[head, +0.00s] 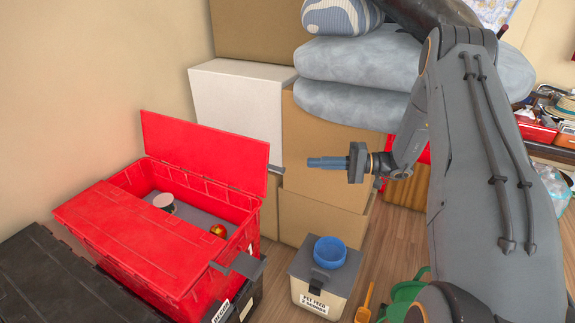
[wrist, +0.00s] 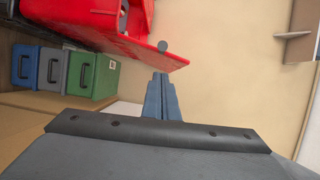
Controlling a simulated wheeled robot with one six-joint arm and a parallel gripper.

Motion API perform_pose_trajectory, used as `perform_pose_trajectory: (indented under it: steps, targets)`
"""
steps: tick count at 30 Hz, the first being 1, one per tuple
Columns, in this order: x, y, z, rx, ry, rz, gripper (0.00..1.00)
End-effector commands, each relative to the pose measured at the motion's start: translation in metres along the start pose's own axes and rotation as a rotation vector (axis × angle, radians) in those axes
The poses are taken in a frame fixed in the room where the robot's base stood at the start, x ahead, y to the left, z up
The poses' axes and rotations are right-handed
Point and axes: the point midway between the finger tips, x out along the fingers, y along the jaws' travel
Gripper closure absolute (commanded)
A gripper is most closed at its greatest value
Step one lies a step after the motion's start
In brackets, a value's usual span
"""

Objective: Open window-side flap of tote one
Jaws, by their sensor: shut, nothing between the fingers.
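The red tote (head: 240,215) stands at the left of the head view on a dark tote. One red flap (head: 205,155) stands raised along its far side, with a grey tab (head: 277,169) at its right end. The other red flap (head: 130,240) lies flat over the near left part and has a grey tab (head: 222,268). My gripper (head: 309,162) is shut and empty, in the air to the right of the raised flap and apart from it. In the wrist view my shut fingers (wrist: 160,76) point towards the red flap (wrist: 150,52) and a round grey end.
A pale can (head: 164,202) and a gold-red ball (head: 218,230) lie inside the tote. A black lid (head: 50,275) is at the left. Cardboard boxes (head: 320,145) and cushions (head: 350,65) are stacked behind. A labelled bin (head: 325,285) with a blue bowl (head: 330,251) stands below.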

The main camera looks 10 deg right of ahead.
Motion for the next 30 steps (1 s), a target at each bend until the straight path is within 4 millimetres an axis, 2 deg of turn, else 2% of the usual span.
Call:
perform_pose_trajectory:
  steps: [3,8,13,24,30]
  targets:
    - [-0.017,0.007,-0.007,0.023,0.102,-0.042,1.00]
    - [-0.013,0.009,-0.011,0.026,0.132,-0.054,1.00]
    - [0.012,0.007,-0.014,0.026,0.128,-0.053,1.00]
    - [0.083,0.003,-0.022,0.026,0.126,-0.053,1.00]
    - [0.090,0.001,0.004,0.027,0.129,-0.053,1.00]
